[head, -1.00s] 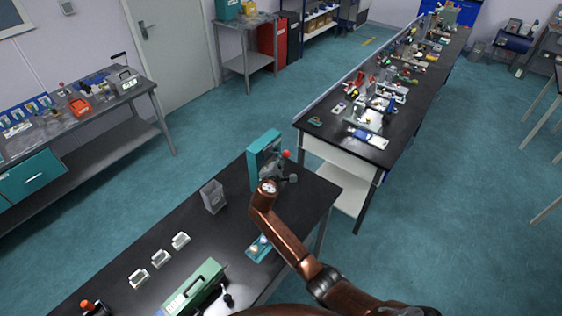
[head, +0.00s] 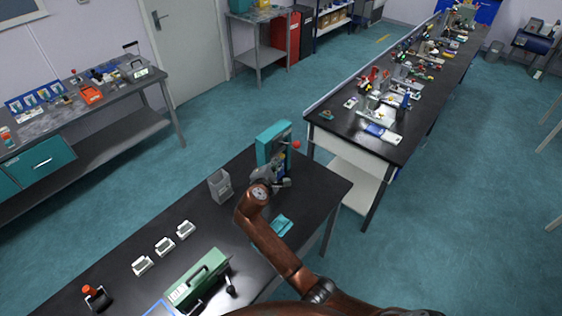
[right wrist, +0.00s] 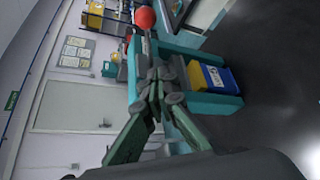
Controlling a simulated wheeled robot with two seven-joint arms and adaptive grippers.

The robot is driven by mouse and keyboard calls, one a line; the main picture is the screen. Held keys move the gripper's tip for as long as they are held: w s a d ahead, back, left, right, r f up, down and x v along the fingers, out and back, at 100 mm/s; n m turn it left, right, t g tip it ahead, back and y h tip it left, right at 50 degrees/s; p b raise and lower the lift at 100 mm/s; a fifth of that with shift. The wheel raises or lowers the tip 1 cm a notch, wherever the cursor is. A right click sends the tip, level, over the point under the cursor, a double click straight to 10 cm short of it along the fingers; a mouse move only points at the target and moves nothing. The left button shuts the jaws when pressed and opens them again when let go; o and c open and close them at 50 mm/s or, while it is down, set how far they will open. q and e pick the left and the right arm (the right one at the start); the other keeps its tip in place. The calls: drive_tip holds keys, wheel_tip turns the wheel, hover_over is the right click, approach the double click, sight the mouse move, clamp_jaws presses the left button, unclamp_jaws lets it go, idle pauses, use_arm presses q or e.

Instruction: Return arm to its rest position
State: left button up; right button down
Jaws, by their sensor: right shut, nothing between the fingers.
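My right arm (head: 275,245) reaches up from the bottom of the head view. Its gripper (head: 272,181) is in front of the teal upright machine (head: 272,137), which has a red ball knob (head: 296,144). In the right wrist view the fingers (right wrist: 157,85) are together and empty. There the red knob (right wrist: 144,18) appears beyond the fingertips, and the teal machine frame (right wrist: 212,106) is to their right. I cannot tell whether the fingers touch the machine. My left gripper is not in view.
The black bench holds a grey box (head: 220,186), three small white trays (head: 165,246), a green case (head: 198,276), a red-topped item (head: 96,296) and a teal pad (head: 281,225) close to my forearm. Another cluttered bench (head: 390,150) stands beyond a floor gap.

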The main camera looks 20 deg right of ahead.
drive_tip(key=shift+s+a+r, duration=0.15)
drive_tip(key=shift+s+a, duration=0.1)
drive_tip(key=shift+w, duration=0.1)
